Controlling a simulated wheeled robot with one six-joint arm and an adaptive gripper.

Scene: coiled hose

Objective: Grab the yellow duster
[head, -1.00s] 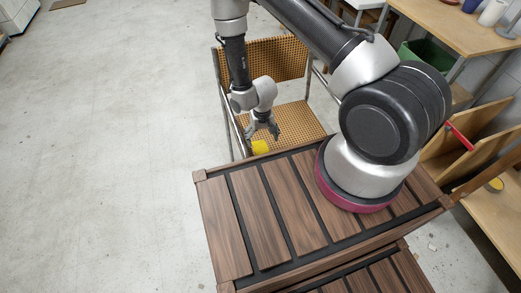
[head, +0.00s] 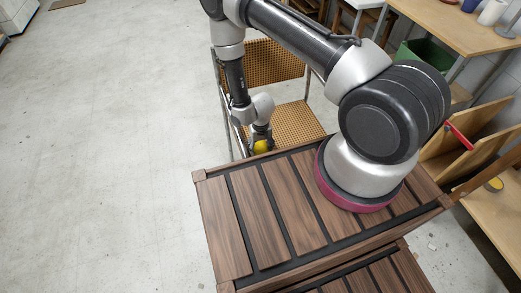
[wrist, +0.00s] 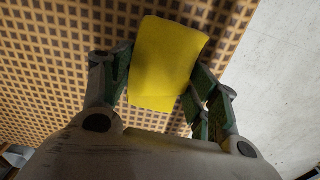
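The yellow duster (head: 261,147) is at the near left part of the woven chair seat (head: 295,122), close to the wooden slatted top. In the wrist view the duster (wrist: 165,62) is a plain yellow block between my fingers. My gripper (head: 260,141) points down at it. In the wrist view one finger of my gripper (wrist: 163,82) meets each side of the duster, so it looks shut on it. Whether the duster still touches the seat cannot be told.
The chair has a woven back (head: 275,62) and metal side rails close to my gripper. The brown slatted top (head: 265,215) lies in front. A wooden table (head: 450,25) and a green bin (head: 428,52) stand at the right. The floor at left is clear.

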